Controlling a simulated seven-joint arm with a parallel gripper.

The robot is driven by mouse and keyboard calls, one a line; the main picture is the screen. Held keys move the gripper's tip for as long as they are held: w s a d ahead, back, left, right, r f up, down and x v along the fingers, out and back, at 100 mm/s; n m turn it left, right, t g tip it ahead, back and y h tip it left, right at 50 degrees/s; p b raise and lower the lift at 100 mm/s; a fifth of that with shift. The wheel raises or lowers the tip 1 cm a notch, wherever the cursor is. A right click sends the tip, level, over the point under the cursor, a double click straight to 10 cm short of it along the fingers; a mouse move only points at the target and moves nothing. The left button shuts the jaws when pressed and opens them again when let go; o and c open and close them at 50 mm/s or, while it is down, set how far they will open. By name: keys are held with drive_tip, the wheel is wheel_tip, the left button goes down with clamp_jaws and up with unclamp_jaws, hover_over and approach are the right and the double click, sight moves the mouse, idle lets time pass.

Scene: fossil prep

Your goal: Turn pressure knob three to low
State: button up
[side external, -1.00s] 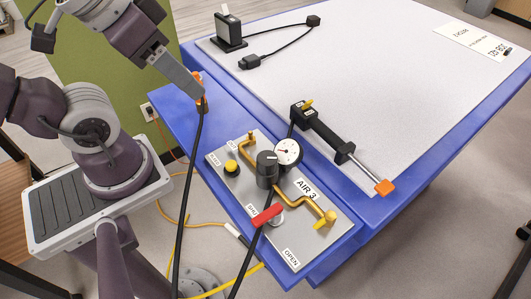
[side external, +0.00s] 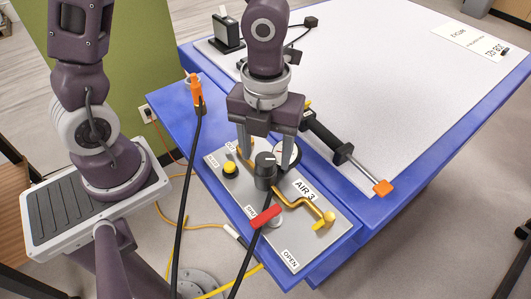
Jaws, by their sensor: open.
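The pressure knob (side external: 265,172) is a dark grey cylinder with a pale mark on its top, in the middle of the grey panel (side external: 307,250) labelled AIR 3. My gripper (side external: 266,160) points down over the panel, its two grey fingers apart, one to each side of the knob in the picture. Whether the fingers touch the knob cannot be told. The round pressure gauge (side external: 280,152) behind the knob is largely hidden by the right finger. I cannot read a low mark.
The panel also carries a red lever (side external: 264,216), a yellow-topped button (side external: 230,169) and a brass pipe with a yellow valve handle (side external: 325,220). A black tool with an orange tip (side external: 382,188) lies behind. An orange connector (side external: 194,92) with a black hose stands at left.

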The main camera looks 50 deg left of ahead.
drive_tip(key=shift+f, duration=0.65)
clamp_jaws()
